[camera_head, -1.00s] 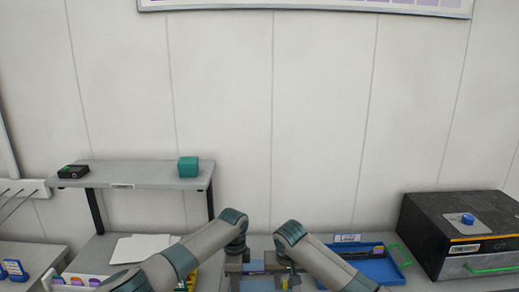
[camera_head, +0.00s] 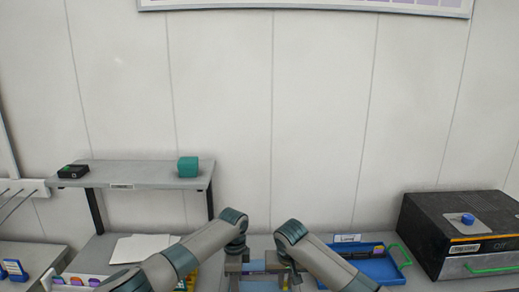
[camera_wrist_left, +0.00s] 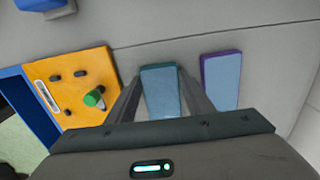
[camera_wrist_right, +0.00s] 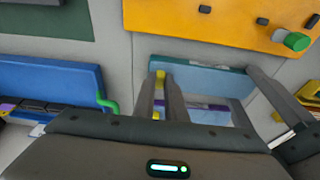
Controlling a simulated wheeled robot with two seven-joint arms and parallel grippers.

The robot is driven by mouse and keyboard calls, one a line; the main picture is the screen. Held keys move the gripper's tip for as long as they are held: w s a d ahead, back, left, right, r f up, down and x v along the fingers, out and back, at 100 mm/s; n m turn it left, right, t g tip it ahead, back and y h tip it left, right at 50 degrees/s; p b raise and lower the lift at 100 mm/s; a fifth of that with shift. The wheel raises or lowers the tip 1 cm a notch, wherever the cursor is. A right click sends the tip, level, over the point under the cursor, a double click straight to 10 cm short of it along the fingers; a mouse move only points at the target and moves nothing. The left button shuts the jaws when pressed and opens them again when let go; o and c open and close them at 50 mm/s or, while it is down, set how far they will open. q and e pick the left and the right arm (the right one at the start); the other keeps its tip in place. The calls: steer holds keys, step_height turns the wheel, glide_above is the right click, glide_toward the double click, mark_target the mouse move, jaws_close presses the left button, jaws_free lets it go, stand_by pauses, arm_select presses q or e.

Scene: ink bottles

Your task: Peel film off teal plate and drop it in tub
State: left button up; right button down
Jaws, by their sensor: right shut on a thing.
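The teal plate (camera_wrist_left: 160,70) shows in the left wrist view with light-blue film (camera_wrist_left: 161,95) over its face. My left gripper (camera_wrist_left: 158,88) has its fingers spread on either side of this plate; I cannot tell if they touch it. In the right wrist view the teal plate (camera_wrist_right: 200,62) lies under the orange panel, its film (camera_wrist_right: 205,82) spread below its edge. My right gripper (camera_wrist_right: 161,90) has its fingers close together at the film's left end, shut on it, with yellow showing between them. In the head view the arms hide most of this area.
A purple plate (camera_wrist_left: 220,80) with film lies beside the teal one. An orange panel (camera_wrist_left: 70,85) with a green knob is close by. A blue tray (camera_head: 378,266) with a green handle and a black case (camera_head: 455,230) stand on the right. A shelf (camera_head: 140,182) stands at the left.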

arm_select(q)
steer(key=o, duration=0.5)
steer(key=shift+f, duration=0.1)
steer(key=shift+c, duration=0.2)
arm_select(e)
steer(key=shift+d+f, duration=0.1)
steer(key=shift+w+r, duration=0.1)
steer(key=shift+r, duration=0.1)
arm_select(q)
steer(key=shift+a, duration=0.15)
arm_select(e)
steer(key=shift+r, duration=0.1)
arm_select(q)
steer(key=shift+w+a+r+p, duration=0.1)
steer(key=shift+a+r+p, duration=0.1)
steer(key=shift+a+p, duration=0.35)
steer(key=shift+a+r+p, duration=0.15)
steer(key=shift+a+p, duration=0.2)
steer(key=shift+a, duration=0.25)
arm_select(e)
steer(key=shift+r, duration=0.75)
arm_select(q)
steer(key=shift+a+r+p, duration=0.15)
steer(key=shift+a+p, duration=0.4)
steer(key=shift+a, duration=0.65)
arm_select(e)
steer(key=shift+r, duration=0.5)
